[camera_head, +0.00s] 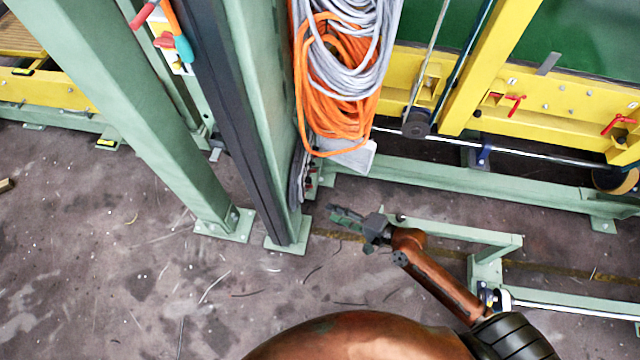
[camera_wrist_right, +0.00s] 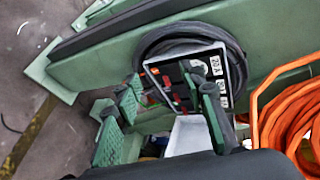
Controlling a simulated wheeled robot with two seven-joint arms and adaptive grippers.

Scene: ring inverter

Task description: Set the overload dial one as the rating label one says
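A small panel box with a pale frame (camera_wrist_right: 149,65) shows in the right wrist view, with dark and red parts inside. White labels (camera_wrist_right: 215,66) with dark figures sit on its right side; one seems to read 20.3, though it is small and turned. I cannot make out which part is overload dial one. My right gripper (camera_head: 347,216) is low beside the foot of the green post in the head view. In the wrist view its fingers (camera_wrist_right: 168,110) are apart with nothing between them, in front of the panel, and one finger covers part of it. My left gripper is not in view.
A black cable coil (camera_wrist_right: 232,45) surrounds the panel. Orange cable (camera_head: 303,85) and grey cable (camera_head: 350,60) hang on the green post (camera_head: 255,90). A low green frame (camera_head: 460,229) stands right of the gripper. The floor (camera_head: 130,270) at left is mostly clear.

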